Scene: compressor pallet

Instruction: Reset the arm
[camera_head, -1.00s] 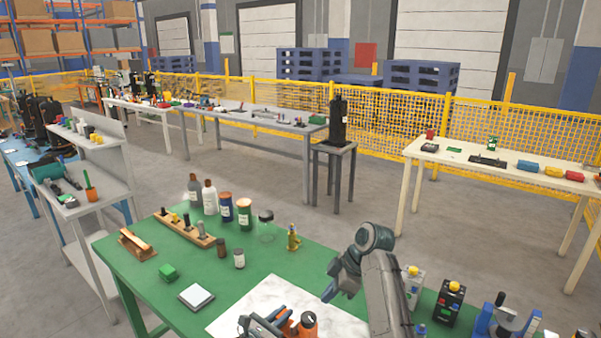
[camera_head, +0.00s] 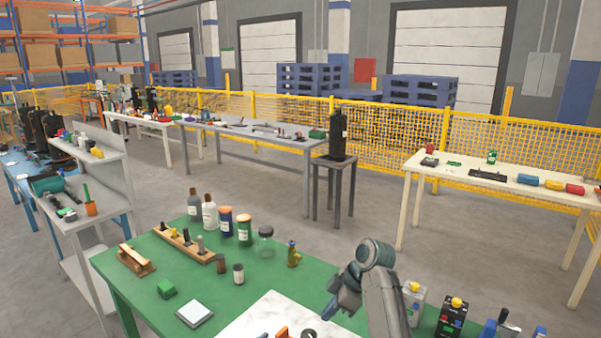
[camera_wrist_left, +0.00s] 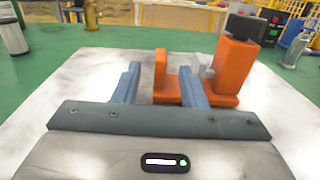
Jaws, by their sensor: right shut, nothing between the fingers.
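My right gripper (camera_head: 333,304) hangs in the head view above the green bench, near the white marbled sheet (camera_head: 262,320). It is shut and empty. My left gripper (camera_wrist_left: 160,88) shows in the left wrist view, its two blue-grey fingers spread apart. An orange fixture (camera_wrist_left: 232,68) with a black knob (camera_wrist_left: 246,27) stands on the white sheet in front of these fingers. One orange upright shows in the gap between them, seemingly beyond the tips; I cannot tell whether they touch. In the head view only the fixture's top shows at the bottom edge.
The green bench (camera_head: 235,292) holds bottles and jars (camera_head: 227,220), a wooden rack (camera_head: 187,244), a green block (camera_head: 166,289), a white square plate (camera_head: 195,313) and a small brass item (camera_head: 293,254). Devices with yellow knobs (camera_head: 453,317) stand right of my right arm.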

